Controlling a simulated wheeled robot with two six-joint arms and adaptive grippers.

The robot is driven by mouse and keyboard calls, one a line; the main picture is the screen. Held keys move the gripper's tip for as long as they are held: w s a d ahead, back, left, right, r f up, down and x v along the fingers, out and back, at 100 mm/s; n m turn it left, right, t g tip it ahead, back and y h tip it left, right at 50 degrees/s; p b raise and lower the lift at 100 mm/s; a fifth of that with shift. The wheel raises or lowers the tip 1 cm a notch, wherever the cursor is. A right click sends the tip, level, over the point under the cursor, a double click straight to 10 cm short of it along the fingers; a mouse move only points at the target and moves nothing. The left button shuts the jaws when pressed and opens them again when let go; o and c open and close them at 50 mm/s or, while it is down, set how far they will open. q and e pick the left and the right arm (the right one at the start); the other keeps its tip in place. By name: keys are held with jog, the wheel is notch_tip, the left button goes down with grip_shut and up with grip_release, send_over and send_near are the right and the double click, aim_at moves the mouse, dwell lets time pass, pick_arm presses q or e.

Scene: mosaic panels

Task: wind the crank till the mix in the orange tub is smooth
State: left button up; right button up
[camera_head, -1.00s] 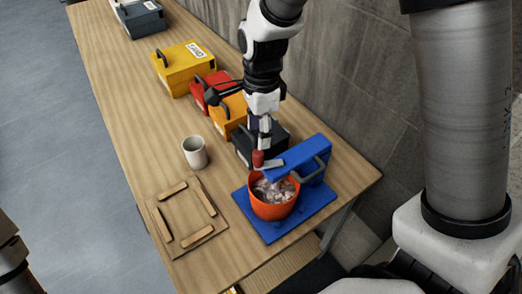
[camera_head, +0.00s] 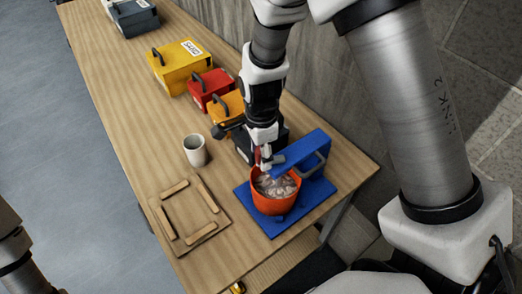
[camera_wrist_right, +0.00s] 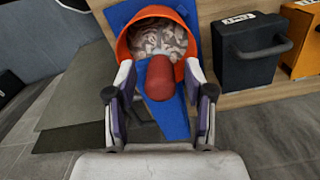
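The orange tub (camera_head: 274,204) stands on the blue base of the mixer stand (camera_head: 318,140). The mix (camera_head: 277,186) inside is pale and grey-brown, with lumps and streaks showing. The crank's red knob shows in the right wrist view (camera_wrist_right: 160,78), in front of the tub. My right gripper (camera_head: 264,162) is over the crank at the stand's top. In the wrist view its fingers (camera_wrist_right: 160,88) stand on either side of the knob, with gaps between, so it is open. In the head view the fingers partly hide the knob. My left gripper is out of view.
A white cup (camera_head: 195,150) and a wooden frame with loose strips (camera_head: 188,240) are left of the stand. Yellow (camera_head: 178,66), red (camera_head: 208,88) and orange (camera_head: 225,108) boxes and a dark box (camera_wrist_right: 250,58) line the wall side. The table's left side is mostly clear.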

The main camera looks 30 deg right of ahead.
jog(key=shift+s+d, duration=0.1)
jog(key=shift+d, duration=0.05)
grip_shut()
jog(key=shift+n, duration=0.3)
